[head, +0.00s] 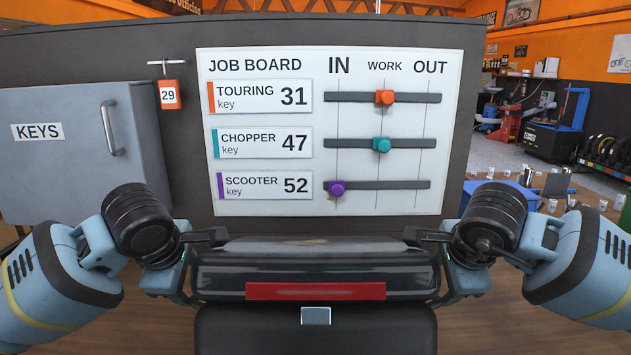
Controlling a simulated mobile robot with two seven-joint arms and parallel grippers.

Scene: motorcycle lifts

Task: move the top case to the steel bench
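The top case (316,275) is a glossy black box with a red strip across its front and a small grey latch below. It is low in the middle of the head view, level and close to me, with its lower part cut off by the frame. My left gripper (192,267) is at its left side and my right gripper (447,267) at its right side. Both appear shut on the case's sides, though the fingertips are partly hidden. What is under the case is hidden. I cannot make out the steel bench for certain.
A dark panel with a white job board (330,130) stands right behind the case. A grey KEYS cabinet (60,165) is at left, and an orange tag 29 (169,95) hangs beside it. Workshop machines (550,130) and tires (608,150) are far right.

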